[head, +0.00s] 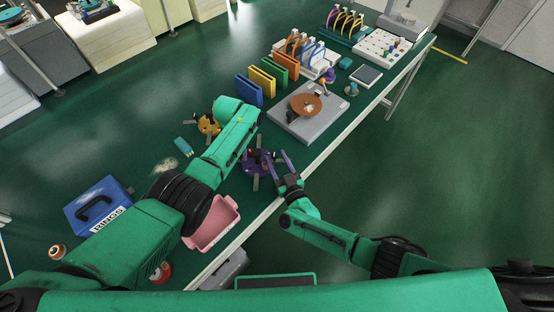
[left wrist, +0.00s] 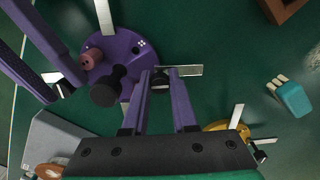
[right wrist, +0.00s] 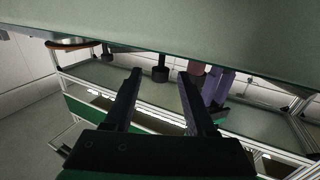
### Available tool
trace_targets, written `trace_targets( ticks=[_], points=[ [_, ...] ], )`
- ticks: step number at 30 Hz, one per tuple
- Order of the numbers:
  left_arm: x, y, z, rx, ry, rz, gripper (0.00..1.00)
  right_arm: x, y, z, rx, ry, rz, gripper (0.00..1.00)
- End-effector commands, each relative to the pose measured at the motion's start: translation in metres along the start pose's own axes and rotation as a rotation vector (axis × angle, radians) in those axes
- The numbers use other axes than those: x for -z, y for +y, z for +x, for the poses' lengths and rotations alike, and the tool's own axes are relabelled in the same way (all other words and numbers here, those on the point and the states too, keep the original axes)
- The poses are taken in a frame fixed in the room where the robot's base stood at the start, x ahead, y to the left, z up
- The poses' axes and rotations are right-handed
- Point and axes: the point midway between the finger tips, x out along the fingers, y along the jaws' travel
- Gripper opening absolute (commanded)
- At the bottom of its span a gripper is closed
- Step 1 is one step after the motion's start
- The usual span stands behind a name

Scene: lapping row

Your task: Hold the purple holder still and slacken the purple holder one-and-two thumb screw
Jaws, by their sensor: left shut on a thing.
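The purple holder (head: 257,163) is a round disc with metal strips sticking out, near the table's front edge. In the left wrist view the purple holder (left wrist: 125,45) carries a large black knob (left wrist: 105,92) and a brownish-pink knob (left wrist: 88,60). My left gripper (left wrist: 160,78) is shut on a small dark part at the holder's rim, beside a metal strip; my left arm partly hides this from the head. My right gripper (head: 284,162) is open at the holder's front side. In the right wrist view a black knob (right wrist: 160,73) shows between and just beyond its fingertips (right wrist: 160,76); contact is not visible.
A yellow holder (head: 208,124) and a teal bottle-like piece (head: 183,146) lie behind my left arm. A pink bin (head: 215,225) and blue case (head: 97,205) stand left. A grey lapping plate (head: 310,125) is to the right.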

Motion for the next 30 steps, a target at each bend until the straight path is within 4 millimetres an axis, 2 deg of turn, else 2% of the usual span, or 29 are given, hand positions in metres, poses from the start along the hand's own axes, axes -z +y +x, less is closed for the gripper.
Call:
trace_targets(
  ticks=[1, 4, 5, 10, 16, 24, 25, 26, 27, 30],
  points=[
    [0.0001, -0.0002, -0.0001, 0.0, 0.0, 0.0, 0.0, 0.0, 0.0002, -0.0002, 0.0, 0.0, 0.0, 0.41],
    [0.0001, -0.0002, -0.0001, 0.0, 0.0, 0.0, 0.0, 0.0, 0.0002, -0.0003, 0.0, 0.0, -0.001, 0.03],
    [0.0001, -0.0002, -0.0001, 0.0, 0.0, 0.0, 0.0, 0.0, 0.0002, -0.0003, 0.0, 0.0, -0.001, 0.0],
    [0.0001, -0.0002, -0.0001, 0.001, 0.0, 0.0, 0.0, 0.0, 0.0016, -0.0003, 0.015, 0.002, -0.003, 0.0],
    [0.0, -0.0004, -0.0001, 0.001, 0.0, 0.0, 0.0, 0.0, 0.0041, -0.0004, 0.122, 0.001, -0.004, 0.0],
    [0.0002, -0.0008, -0.0001, 0.002, 0.0, 0.0, 0.0, -0.0002, 0.0034, -0.0006, 0.131, -0.001, -0.001, 0.0],
    [0.0002, -0.0007, -0.0001, 0.002, 0.0, 0.0, 0.0, -0.0003, 0.0034, -0.0006, 0.131, -0.001, -0.001, 0.37],
    [0.0002, -0.0007, -0.0001, 0.002, 0.0, 0.0, 0.0, -0.0003, 0.0034, -0.0006, 0.131, -0.001, -0.001, 0.49],
    [0.0002, -0.0007, -0.0001, 0.002, 0.0, 0.0, 0.0, -0.0003, 0.0033, -0.0007, 0.131, -0.001, -0.001, 0.56],
    [0.0002, -0.0006, -0.0001, 0.001, 0.0, 0.0, 0.0, -0.0003, 0.0033, -0.0006, 0.131, -0.001, -0.001, 0.56]
  ],
)
